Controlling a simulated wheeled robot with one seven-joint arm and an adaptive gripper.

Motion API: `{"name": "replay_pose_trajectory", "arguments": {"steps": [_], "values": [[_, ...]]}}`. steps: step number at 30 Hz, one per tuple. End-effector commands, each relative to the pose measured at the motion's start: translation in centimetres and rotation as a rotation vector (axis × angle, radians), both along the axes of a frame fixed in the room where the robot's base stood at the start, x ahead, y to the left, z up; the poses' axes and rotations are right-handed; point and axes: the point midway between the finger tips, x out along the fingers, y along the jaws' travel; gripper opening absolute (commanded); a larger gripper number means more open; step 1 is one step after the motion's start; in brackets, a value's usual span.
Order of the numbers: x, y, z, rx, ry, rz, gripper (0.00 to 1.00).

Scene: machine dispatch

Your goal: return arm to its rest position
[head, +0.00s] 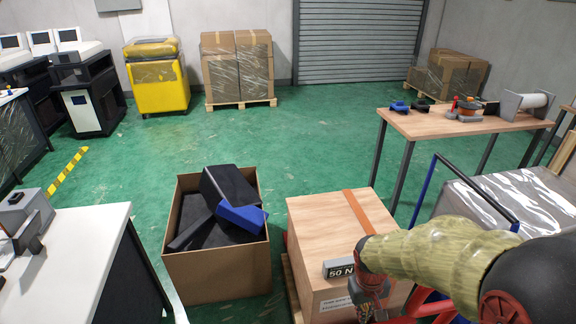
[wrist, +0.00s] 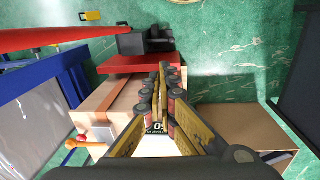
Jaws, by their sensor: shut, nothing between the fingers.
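My gripper (head: 372,300) hangs low at the right of the head view, in front of the closed wooden-looking box (head: 325,215) with a brown strap and a "50 N" label. My arm comes in from the right edge, with a yellowish sleeve. In the wrist view the two fingers (wrist: 162,78) meet and hold nothing. The box (wrist: 103,98) lies behind them there, its label partly covered by the fingers. I cannot tell whether the fingers touch the box.
An open carton (head: 217,278) with dark items and a blue one stands left of the box. A white table (head: 85,255) is at left, a wooden workbench (head: 440,123) with tools at right. A plastic-covered surface (head: 510,195) is near my arm. Green floor (head: 300,140) is clear behind.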

Motion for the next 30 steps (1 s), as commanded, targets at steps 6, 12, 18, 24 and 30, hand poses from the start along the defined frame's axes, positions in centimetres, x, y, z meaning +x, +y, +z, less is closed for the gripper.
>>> {"name": "replay_pose_trajectory", "arguments": {"steps": [6, 12, 18, 24, 30], "values": [[-4.8, 0.6, 8.3, 0.038, -0.064, -0.069, 0.0], [-9.9, 1.4, 15.2, 0.09, -0.184, -0.116, 0.0], [-12.7, 1.8, 20.5, 0.127, -0.359, -0.129, 0.0], [-13.2, 1.7, 23.8, 0.133, -0.471, -0.126, 0.0], [-13.2, 1.6, 24.0, 0.133, -0.48, -0.127, 0.0]]}}
